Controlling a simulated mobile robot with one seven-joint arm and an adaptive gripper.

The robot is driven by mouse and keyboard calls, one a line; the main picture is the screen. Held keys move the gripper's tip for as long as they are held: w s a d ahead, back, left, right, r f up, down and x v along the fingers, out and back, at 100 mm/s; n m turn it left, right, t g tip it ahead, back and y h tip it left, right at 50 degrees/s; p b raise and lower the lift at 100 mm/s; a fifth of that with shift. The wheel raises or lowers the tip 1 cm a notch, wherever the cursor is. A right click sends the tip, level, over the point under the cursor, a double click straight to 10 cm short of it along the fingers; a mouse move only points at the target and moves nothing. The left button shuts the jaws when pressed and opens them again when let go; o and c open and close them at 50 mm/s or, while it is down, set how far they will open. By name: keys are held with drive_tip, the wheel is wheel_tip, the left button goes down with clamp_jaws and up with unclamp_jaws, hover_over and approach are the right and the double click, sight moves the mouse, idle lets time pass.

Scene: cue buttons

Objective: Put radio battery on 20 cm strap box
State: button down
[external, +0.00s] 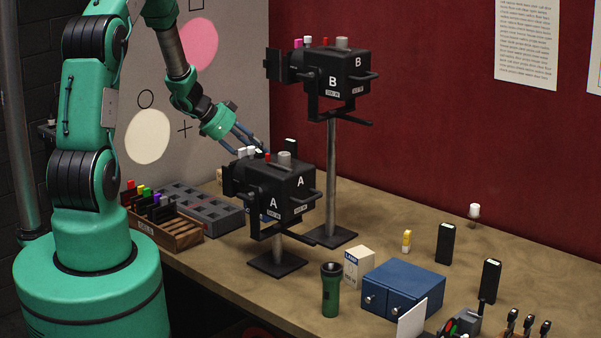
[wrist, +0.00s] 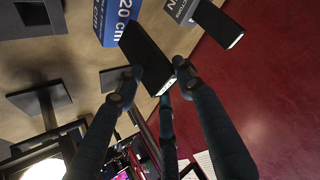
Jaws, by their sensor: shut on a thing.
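My gripper (wrist: 156,78) is shut on a black radio battery (wrist: 145,50) in the wrist view. The battery has a pale end strip and sits tilted in the picture between the fingers. The blue strap box (wrist: 112,20), marked 20 cm, lies just beyond the battery's far end and is partly covered by it. I cannot tell whether they touch.
A second black battery (wrist: 218,24) is beside a grey labelled box (wrist: 183,8). More black batteries (external: 445,243) stand at right. The table's back right is fairly clear.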

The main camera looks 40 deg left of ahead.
drive_tip(key=shift+f, duration=1.45)
drive_tip(key=c, duration=1.1)
unclamp_jaws()
drive_tip(key=shift+f, duration=0.15)
drive_tip(key=v, duration=1.2)
drive_tip(key=shift+p, duration=0.35)
